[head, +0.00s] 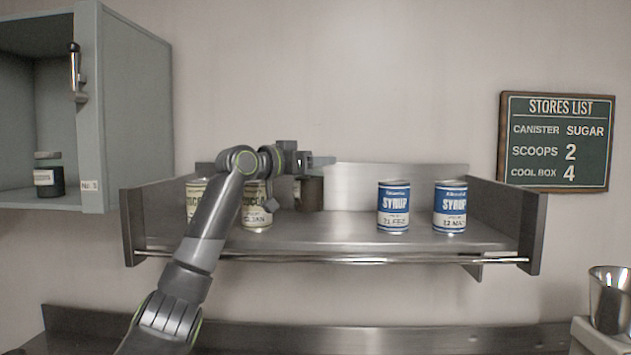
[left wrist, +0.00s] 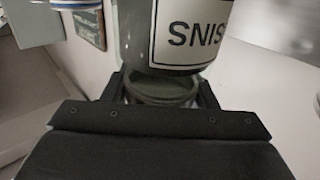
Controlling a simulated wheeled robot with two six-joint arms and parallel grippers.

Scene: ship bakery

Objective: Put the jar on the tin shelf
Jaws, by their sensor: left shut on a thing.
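A dark jar (head: 311,194) is at the tin shelf (head: 330,232), between the cream tins and the blue tins. My left gripper (head: 314,163) is at the top of this jar and shut on it. The left wrist view shows the jar (left wrist: 135,40) close up, upside down in the picture, with a white label whose visible letters fit the end of "RAISINS". Its lid end (left wrist: 160,90) is between the fingers. The jar looks upright. Its base is at or just above the shelf board; I cannot tell if they touch. My right gripper is not in view.
Two blue syrup tins (head: 393,207) (head: 450,207) stand right of the jar. Two cream tins (head: 257,208) (head: 196,196) stand left, partly behind my arm. A rail (head: 340,259) runs along the shelf front. An open cabinet (head: 140,110) at left holds another labelled jar (head: 56,180).

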